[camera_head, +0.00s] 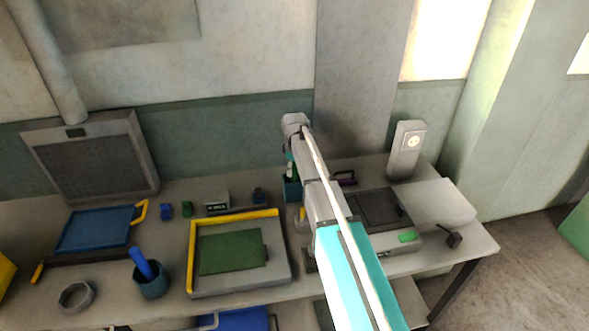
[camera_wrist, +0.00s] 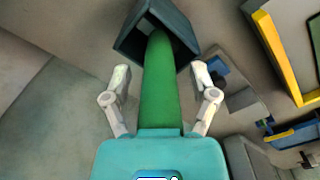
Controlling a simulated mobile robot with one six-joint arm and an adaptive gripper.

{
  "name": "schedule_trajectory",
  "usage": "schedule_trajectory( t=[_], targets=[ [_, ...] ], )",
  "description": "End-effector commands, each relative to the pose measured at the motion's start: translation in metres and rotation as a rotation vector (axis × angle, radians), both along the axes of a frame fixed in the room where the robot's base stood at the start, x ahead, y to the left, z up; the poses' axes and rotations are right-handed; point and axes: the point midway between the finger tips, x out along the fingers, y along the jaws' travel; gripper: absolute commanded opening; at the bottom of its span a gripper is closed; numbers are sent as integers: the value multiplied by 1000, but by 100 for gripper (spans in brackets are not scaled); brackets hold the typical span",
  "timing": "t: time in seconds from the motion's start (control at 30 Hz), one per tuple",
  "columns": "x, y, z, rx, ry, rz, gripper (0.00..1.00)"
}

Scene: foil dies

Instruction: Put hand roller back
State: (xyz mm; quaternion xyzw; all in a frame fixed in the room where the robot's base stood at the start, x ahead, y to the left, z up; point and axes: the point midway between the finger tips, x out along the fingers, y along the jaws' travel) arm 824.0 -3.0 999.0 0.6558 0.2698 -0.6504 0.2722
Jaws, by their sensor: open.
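A green handle (camera_wrist: 160,85), which may be the hand roller's, stands in a dark teal square holder (camera_wrist: 126,45) in the wrist view. Its lower end is hidden inside the holder. My gripper (camera_wrist: 160,75) is open, with one finger on each side of the green handle and visible gaps between. In the head view the teal holder (camera_head: 292,190) stands at the back of the bench, below the end of my arm. My fingers are hard to make out there.
A yellow-edged tray (camera_head: 190,262) with a green plate lies left of my arm. A teal cup (camera_head: 152,287) with a blue handle stands front left. A grey box-shaped device (camera_head: 405,152) stands back right. My arm covers part of the bench.

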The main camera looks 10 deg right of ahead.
Motion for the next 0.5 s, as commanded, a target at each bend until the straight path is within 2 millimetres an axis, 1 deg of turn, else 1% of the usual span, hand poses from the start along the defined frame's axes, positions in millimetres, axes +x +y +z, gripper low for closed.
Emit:
schedule_trajectory(
  t=[0.1,0.27,0.5],
  targets=[
    [0,0,-1,0,1,0,75],
    [0,0,3,0,1,0,75],
    [0,0,19,0,0,0,75]
  ],
)
